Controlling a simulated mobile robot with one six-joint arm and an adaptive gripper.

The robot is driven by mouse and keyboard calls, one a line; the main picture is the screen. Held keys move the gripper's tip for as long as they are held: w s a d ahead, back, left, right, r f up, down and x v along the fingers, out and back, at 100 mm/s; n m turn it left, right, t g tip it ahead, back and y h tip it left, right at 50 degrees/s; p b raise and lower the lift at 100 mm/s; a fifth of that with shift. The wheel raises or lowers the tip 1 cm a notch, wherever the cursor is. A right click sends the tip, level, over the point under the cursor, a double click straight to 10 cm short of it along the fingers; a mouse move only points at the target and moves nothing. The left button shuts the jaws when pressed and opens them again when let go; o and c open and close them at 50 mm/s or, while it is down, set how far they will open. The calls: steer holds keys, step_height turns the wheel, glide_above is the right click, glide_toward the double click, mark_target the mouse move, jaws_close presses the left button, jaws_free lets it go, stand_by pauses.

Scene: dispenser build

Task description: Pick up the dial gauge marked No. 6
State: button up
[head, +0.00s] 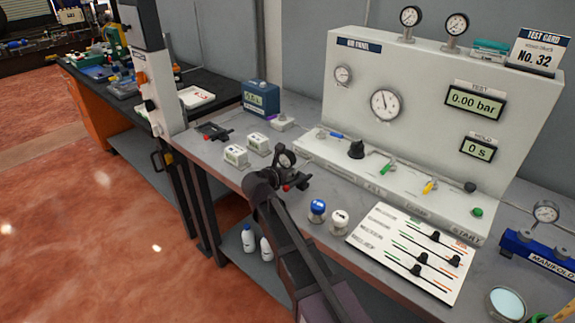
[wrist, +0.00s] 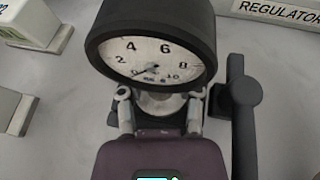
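A black-rimmed dial gauge (head: 285,159) stands at the end of my arm, above the front part of the bench. In the wrist view the dial gauge (wrist: 150,58) fills the top middle, its white face marked from 0 to 10. The small print on its face is too blurred to read as a number. My gripper (wrist: 160,108) has its two fingers against either side of the silver fitting below the dial. In the head view my gripper (head: 282,178) is partly hidden by my own dark arm.
A black part (wrist: 242,95) stands close right of the gauge. The grey test panel (head: 430,80) rises behind. A manifold (head: 540,252) is at far right.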

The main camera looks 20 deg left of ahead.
mark_target(287, 151)
jaws_close()
steer(key=shift+r, duration=0.15)
step_height(287, 151, up, 10)
steer(key=p, duration=1)
stand_by(0.6)
